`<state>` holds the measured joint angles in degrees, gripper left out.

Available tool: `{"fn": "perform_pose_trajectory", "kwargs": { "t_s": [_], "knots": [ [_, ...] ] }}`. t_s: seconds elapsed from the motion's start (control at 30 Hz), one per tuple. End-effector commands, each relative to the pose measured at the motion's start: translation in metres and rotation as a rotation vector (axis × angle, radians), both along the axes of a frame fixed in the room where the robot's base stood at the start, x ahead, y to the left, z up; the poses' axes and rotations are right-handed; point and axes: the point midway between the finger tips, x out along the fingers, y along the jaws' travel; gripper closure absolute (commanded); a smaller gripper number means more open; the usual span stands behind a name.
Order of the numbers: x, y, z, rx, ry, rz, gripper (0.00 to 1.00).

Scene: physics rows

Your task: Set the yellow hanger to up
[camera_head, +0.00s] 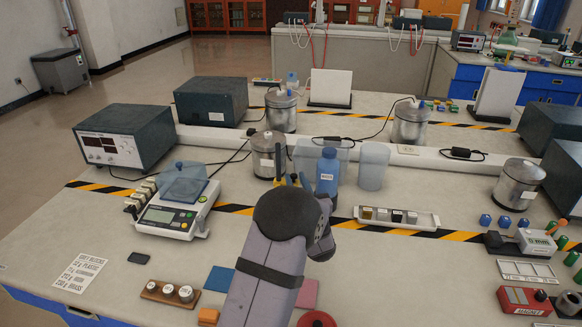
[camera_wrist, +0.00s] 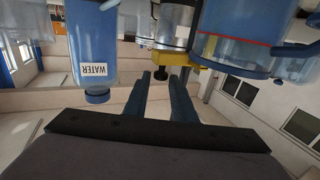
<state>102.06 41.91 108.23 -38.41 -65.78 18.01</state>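In the head view, a small part of the yellow hanger (camera_head: 281,183) seems to show beyond my arm. The rest of it and most of my gripper are hidden there by my dark wrist.
A blue water bottle (camera_head: 327,172) stands close beside my gripper, with a clear beaker (camera_head: 373,166) to its right. A metal can (camera_head: 267,154) stands behind. A scale (camera_head: 176,208) is at left, and a white tray of small blocks (camera_head: 428,219) at right.

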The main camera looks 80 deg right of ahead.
Motion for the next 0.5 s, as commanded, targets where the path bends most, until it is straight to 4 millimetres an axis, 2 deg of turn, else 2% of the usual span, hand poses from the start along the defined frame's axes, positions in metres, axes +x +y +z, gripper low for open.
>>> {"fn": "perform_pose_trajectory", "kwargs": {
  "t_s": [0.2, 0.5],
  "knots": [
    [0.015, -0.032, 0.001, 0.0, 0.001, 0.002, 0.76],
    [0.025, -0.059, 0.0, 0.0, 0.0, 0.001, 0.76]
  ]
}}
